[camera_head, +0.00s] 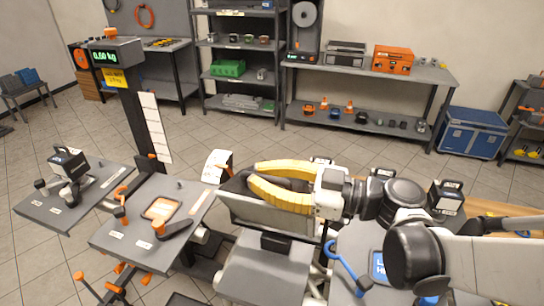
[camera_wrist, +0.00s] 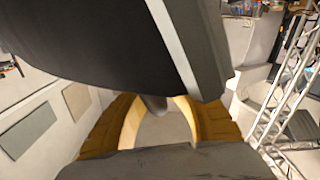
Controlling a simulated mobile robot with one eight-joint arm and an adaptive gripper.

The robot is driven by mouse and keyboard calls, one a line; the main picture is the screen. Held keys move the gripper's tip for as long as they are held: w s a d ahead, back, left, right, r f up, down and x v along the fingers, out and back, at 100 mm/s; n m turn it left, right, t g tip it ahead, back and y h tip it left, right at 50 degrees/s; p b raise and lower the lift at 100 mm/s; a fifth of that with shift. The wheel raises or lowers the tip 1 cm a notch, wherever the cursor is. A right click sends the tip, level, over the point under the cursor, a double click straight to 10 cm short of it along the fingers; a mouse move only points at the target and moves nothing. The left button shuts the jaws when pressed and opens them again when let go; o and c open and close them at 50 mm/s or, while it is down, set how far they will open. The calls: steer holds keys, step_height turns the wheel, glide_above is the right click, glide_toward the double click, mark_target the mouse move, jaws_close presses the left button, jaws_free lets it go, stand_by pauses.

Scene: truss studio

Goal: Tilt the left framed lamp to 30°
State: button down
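My gripper (camera_head: 252,175), with two curved yellow fingers, reaches leftward over a grey box-shaped body with a pale rim (camera_head: 275,217) in the head view. That body may be the framed lamp, but I cannot tell for sure. In the wrist view a large dark body with a silver strip (camera_wrist: 178,50) fills the top, very close. My yellow fingers show below it, bowed apart, with a short dark post (camera_wrist: 154,103) between them. The fingertips are hidden behind the dark body, so I cannot tell whether they touch the post.
A tilted side table (camera_head: 135,245) with an orange-edged pad and levers stands left of the grey body. A dark column with a scale display (camera_head: 112,50) stands behind it. A metal truss (camera_wrist: 285,85) is at right in the wrist view. Shelves and a blue chest (camera_head: 470,133) stand at the back.

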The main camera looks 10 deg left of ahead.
steer(key=shift+s+f, duration=0.25)
stand_by(0.3)
steer(key=c, duration=1.4)
jaws_free()
steer(key=shift+c, duration=0.2)
steer(key=d, duration=1.2)
steer(key=shift+s, duration=0.45)
